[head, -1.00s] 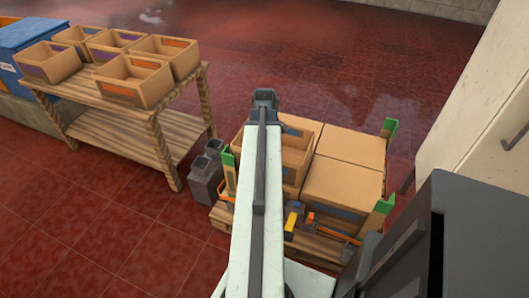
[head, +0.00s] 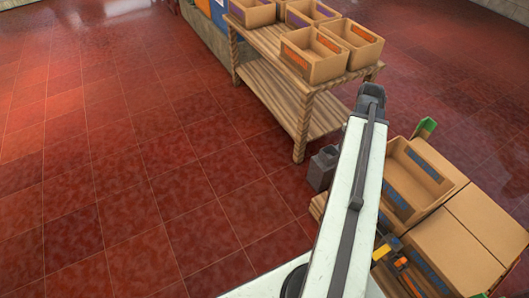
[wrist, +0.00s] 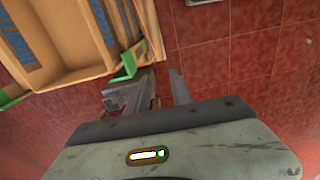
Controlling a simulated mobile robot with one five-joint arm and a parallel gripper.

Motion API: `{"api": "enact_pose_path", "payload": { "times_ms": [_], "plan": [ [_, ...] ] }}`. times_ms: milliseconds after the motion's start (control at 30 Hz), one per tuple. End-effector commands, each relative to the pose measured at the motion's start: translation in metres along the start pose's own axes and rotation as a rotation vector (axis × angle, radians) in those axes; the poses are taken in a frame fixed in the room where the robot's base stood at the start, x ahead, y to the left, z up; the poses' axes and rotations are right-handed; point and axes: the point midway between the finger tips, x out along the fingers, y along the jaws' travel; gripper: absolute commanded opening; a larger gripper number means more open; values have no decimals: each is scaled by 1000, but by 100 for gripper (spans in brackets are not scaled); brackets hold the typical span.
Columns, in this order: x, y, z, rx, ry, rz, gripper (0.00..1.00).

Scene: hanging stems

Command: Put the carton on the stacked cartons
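An open, empty-looking tan carton (head: 412,180) with blue labels sits on a pallet at the right in the head view, beside closed stacked cartons (head: 462,250). The open carton also shows at the upper left of the wrist view (wrist: 60,62). My gripper (head: 370,97) is at the far end of my pale arm, above and beyond the left side of the pallet in the head view. In the wrist view my gripper's two grey fingers (wrist: 152,92) stand apart, with nothing seen held between them. They appear just beside a green corner piece and the carton.
A wooden table (head: 300,95) holds several open cartons (head: 315,58) at the top. Grey blocks (head: 322,168) stand on the floor beside the pallet. Green corner pieces (head: 426,127) and an orange strap (head: 408,275) edge the pallet. The red tiled floor (head: 130,180) at left is clear.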

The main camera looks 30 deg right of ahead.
Motion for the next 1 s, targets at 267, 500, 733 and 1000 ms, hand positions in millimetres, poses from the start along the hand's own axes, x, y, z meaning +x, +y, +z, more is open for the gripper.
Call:
{"api": "enact_pose_path", "payload": {
  "times_ms": [267, 500, 733, 1000],
  "plan": [
    [0, -225, -140, 5, -1, 0, 27],
    [0, -374, -167, 29, -1, 0, 27],
    [0, -401, -168, 41, -1, 0, 27],
    [0, -400, -168, 41, -1, 0, 27]
  ]
}}
